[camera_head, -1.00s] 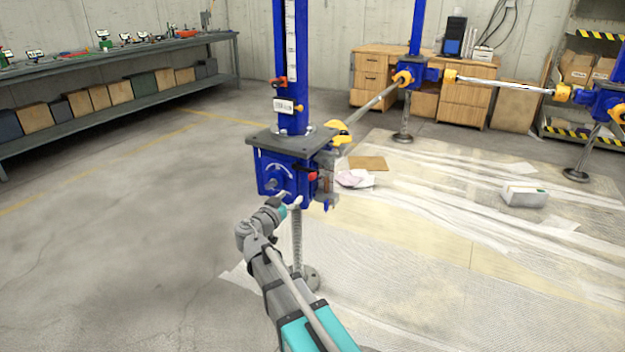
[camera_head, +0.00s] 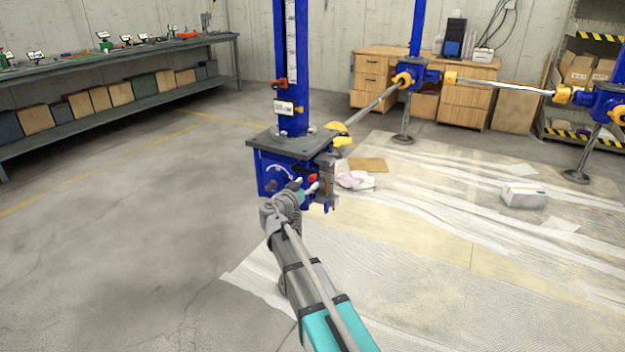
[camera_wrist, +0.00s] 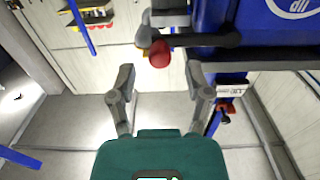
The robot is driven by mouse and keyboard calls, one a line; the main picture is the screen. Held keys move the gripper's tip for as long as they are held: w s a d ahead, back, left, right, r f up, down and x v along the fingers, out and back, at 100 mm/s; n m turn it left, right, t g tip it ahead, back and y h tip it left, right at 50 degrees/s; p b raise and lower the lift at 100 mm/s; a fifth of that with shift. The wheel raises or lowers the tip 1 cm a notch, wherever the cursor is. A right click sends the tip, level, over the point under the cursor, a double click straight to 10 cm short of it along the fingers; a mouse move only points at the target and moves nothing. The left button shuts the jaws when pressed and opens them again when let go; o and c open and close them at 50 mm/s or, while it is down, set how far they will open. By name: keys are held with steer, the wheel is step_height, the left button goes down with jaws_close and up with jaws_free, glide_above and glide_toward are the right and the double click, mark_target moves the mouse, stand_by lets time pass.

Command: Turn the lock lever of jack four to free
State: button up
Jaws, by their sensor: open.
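The near jack is a blue gearbox (camera_head: 272,177) under a dark plate, with a blue column above it; I cannot read a number on it. A lever with a red knob (camera_head: 312,178) sits on its right side. In the wrist view the dark lever arm (camera_wrist: 208,40) runs right from the red knob (camera_wrist: 160,54). My gripper (camera_head: 308,187) is at the jack's lower right, close to the knob. In the wrist view my gripper (camera_wrist: 161,76) is open, its fingers either side of the knob's line. I cannot tell whether they touch it. The lever is partly hidden in the head view.
Yellow couplings (camera_head: 341,134) and a shaft (camera_head: 372,105) link this jack to another blue jack (camera_head: 412,75) behind. A third jack (camera_head: 608,103) stands at right. Plastic sheeting (camera_head: 440,265) covers the floor at right; the floor at left (camera_head: 130,220) is clear.

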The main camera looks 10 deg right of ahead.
mark_target(311, 180)
steer(key=shift+x, duration=2)
jaws_close()
